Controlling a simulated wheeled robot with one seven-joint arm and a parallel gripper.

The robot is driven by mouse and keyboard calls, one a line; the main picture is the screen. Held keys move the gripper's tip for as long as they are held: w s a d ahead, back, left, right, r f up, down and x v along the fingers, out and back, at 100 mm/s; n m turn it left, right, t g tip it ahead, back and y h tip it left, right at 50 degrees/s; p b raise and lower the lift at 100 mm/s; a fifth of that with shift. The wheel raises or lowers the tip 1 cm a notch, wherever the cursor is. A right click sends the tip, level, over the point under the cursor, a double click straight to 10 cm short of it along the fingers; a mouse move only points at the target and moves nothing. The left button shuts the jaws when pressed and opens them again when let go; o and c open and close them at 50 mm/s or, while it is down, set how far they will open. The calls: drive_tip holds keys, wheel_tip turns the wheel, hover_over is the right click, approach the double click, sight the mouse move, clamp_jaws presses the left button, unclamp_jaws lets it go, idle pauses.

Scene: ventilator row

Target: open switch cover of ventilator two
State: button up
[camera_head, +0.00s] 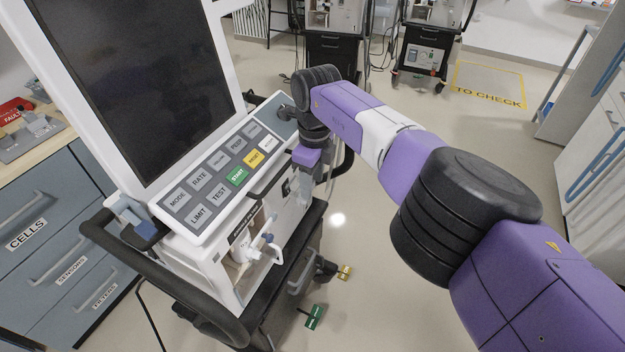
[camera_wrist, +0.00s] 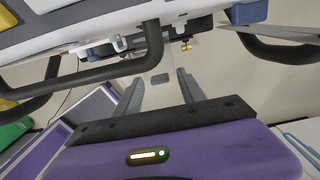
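A ventilator (camera_head: 190,222) with a large dark screen (camera_head: 135,70) and a keypad of labelled buttons (camera_head: 222,172) stands close in the head view. I see no number on it. I cannot make out a switch cover.
A blue drawer cabinet (camera_head: 45,225) stands at left. Two more ventilators (camera_head: 335,50) (camera_head: 425,55) stand at the back. A yellow "TO CHECK" floor marking (camera_head: 490,100) and a white cabinet (camera_head: 600,140) are at right. Floor between them is clear.

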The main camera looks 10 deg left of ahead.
wheel_tip(320, 180, up, 8)
idle(0.6)
drive_tip(key=shift+d, duration=0.15)
